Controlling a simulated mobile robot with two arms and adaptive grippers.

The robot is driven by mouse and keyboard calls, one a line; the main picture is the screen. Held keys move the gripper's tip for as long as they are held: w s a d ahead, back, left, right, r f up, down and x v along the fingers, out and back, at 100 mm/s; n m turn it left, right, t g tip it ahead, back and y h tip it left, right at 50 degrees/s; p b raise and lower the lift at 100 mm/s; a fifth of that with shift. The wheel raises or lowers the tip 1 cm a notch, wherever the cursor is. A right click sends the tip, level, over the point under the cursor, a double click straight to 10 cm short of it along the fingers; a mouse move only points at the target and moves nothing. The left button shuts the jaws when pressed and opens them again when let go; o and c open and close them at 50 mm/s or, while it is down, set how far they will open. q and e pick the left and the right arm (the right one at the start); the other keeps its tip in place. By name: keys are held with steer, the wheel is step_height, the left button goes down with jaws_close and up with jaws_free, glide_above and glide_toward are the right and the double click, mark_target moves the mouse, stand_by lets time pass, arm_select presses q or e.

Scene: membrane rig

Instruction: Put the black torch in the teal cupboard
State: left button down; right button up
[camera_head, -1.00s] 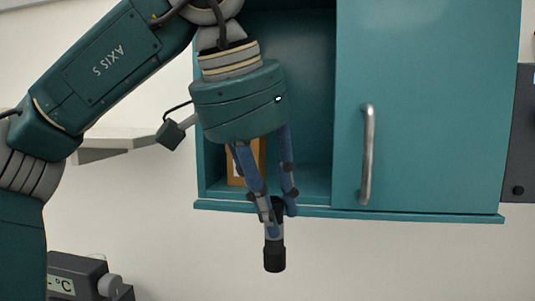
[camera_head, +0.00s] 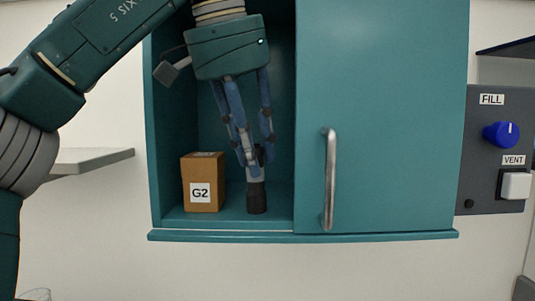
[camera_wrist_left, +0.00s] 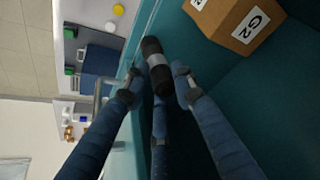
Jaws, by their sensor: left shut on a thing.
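The black torch (camera_head: 257,197) is upright inside the open left part of the teal cupboard (camera_head: 385,120), its lower end at or close to the cupboard floor; I cannot tell if it touches. My left gripper (camera_head: 254,158) points down and is shut on the torch's upper part. The cupboard's right part is covered by a door with a metal handle (camera_head: 329,180). My right gripper is not in view.
A cardboard box marked G2 (camera_head: 203,182) stands in the cupboard just left of the torch. A grey panel (camera_head: 482,180) with a blue FILL knob (camera_head: 500,134) and a white VENT switch (camera_head: 515,186) is right of the cupboard. A pale shelf (camera_head: 95,160) is at the left.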

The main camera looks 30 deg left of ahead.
arm_select(q)
steer(key=shift+w+d+r, duration=0.1)
steer(key=shift+w, duration=0.45)
steer(key=w, duration=0.1)
steer(key=w+f, duration=0.1)
steer(key=w+p, duration=0.1)
steer(key=shift+w+d+f, duration=0.1)
steer(key=shift+w+f, duration=0.15)
steer(key=shift+f, duration=0.1)
steer(key=shift+s, duration=0.35)
steer(key=c, duration=1.4)
jaws_free()
steer(key=shift+c, duration=0.2)
steer(key=shift+w, duration=0.15)
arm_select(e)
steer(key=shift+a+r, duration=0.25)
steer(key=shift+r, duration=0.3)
